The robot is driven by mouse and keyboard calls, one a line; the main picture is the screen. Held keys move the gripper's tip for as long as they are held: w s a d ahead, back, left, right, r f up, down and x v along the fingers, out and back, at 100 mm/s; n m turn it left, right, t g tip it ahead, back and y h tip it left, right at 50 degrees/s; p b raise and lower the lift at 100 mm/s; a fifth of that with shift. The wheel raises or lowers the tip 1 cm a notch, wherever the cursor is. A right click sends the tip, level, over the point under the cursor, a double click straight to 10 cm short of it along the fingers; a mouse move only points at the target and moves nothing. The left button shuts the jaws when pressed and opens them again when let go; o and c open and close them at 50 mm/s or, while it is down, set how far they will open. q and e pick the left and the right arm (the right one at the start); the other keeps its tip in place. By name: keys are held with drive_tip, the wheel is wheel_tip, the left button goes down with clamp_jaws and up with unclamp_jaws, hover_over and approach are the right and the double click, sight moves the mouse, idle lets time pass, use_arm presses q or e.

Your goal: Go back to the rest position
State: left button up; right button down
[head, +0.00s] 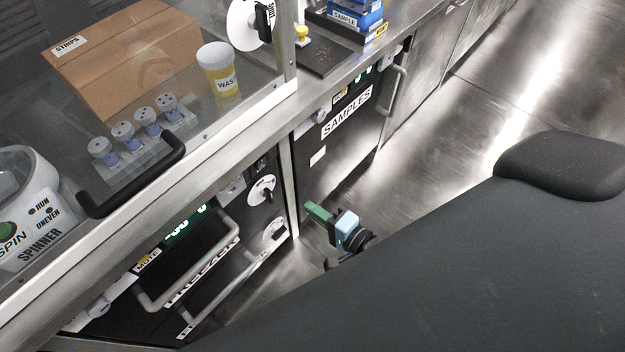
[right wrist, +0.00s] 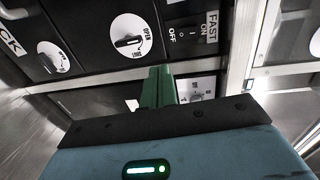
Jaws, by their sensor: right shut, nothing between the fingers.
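My right gripper (head: 318,213) shows in the middle of the head view, low in front of the cabinets, with green fingers and a light blue body. Its fingers are together with nothing between them, and they also show in the right wrist view (right wrist: 157,88). It is apart from the freezer (head: 190,262) on its left and the samples cabinet (head: 335,140) above it. In the right wrist view the fingers stand in front of a dark panel with a round dial (right wrist: 131,40). My left gripper is not in view.
A glass-fronted hood with a black handle (head: 130,175) holds a cardboard box (head: 125,60), a waste jar (head: 218,70), capped tubes and a spinner (head: 30,215). Blue boxes (head: 355,14) stand on the counter. Grey bar handles (head: 398,90) stick out from the cabinets. The metal floor (head: 470,110) at right is clear.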

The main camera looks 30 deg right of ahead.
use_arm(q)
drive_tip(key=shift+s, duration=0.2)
